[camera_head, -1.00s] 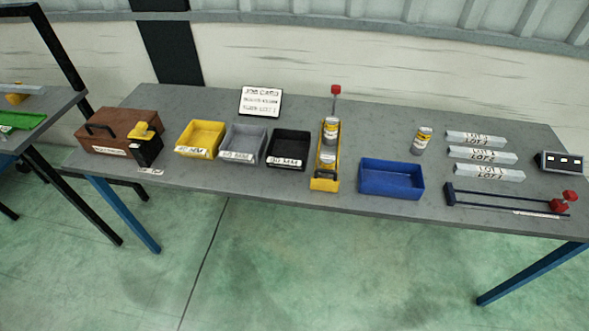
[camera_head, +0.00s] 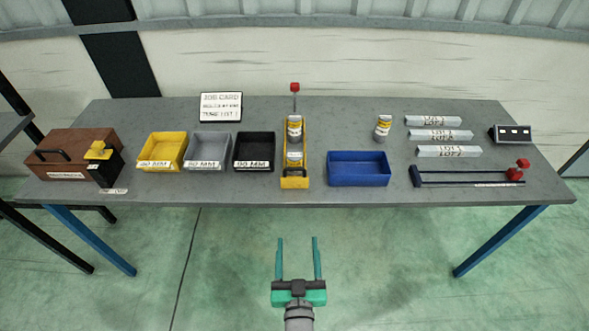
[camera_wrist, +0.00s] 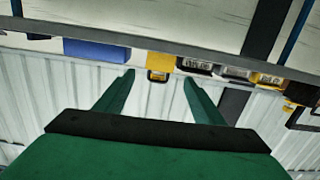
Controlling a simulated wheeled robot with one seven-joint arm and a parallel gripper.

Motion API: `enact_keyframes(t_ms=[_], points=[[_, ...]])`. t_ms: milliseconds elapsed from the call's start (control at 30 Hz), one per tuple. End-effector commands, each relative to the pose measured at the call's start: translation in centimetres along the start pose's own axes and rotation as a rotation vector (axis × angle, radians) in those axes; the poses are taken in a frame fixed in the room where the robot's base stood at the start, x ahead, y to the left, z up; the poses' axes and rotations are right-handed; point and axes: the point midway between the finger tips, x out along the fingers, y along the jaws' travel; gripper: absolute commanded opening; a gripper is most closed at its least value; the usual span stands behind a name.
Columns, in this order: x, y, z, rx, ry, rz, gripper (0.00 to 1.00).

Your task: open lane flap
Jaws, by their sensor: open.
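A narrow yellow lane (camera_head: 284,171) stands on the grey table near its middle. Which part is the flap is too small to tell. My gripper (camera_head: 298,240) is open and empty, in front of the table and apart from the lane. In the wrist view, my gripper's green fingers (camera_wrist: 158,78) are spread, with the yellow lane end (camera_wrist: 160,66) seen beyond them.
Yellow (camera_head: 161,151), grey (camera_head: 208,151) and black (camera_head: 254,151) bins stand left of the lane. A blue bin (camera_head: 358,169) stands right. A brown toolbox (camera_head: 72,153) is far left; a red-handled clamp (camera_head: 515,173) lies far right. The floor in front is clear.

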Motion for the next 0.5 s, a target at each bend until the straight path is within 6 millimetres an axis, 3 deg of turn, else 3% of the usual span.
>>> enact_keyframes(t_ms=[33, 200, 300, 500], points=[[2.0, -0.1, -1.3, 0.003, 0.02, 0.001, 0.63], [6.9, -0.2, -4.4, 0.015, 0.048, 0.007, 0.63], [9.0, -0.3, -5.9, 0.021, 0.06, 0.01, 0.63], [11.0, -0.4, -7.5, 0.03, 0.07, 0.014, 0.63]])
